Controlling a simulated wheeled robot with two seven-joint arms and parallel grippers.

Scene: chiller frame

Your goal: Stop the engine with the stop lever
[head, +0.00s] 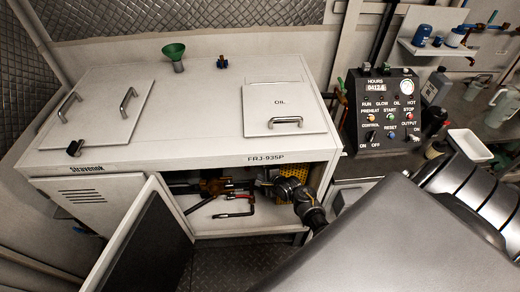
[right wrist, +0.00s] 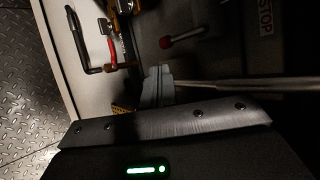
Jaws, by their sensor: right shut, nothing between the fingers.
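The stop lever (right wrist: 185,37), a short metal rod with a dark red knob (right wrist: 165,42), shows in the right wrist view beside a STOP label (right wrist: 265,16). My right gripper (right wrist: 158,78) is shut and empty, with its fingertips just below the knob in that picture; a gap appears between them, but I cannot tell the depth. In the head view my right gripper (head: 262,186) reaches into the open front of the white engine cabinet (head: 200,110). The stop lever cannot be made out there. My left gripper is not in view.
The open cabinet door (head: 148,235) stands left of the opening. A red-handled part (head: 240,197) with a bent black bar (head: 235,214) is inside, left of my gripper; the red handle (right wrist: 111,50) also shows in the right wrist view. A control panel (head: 385,112) stands at the right.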

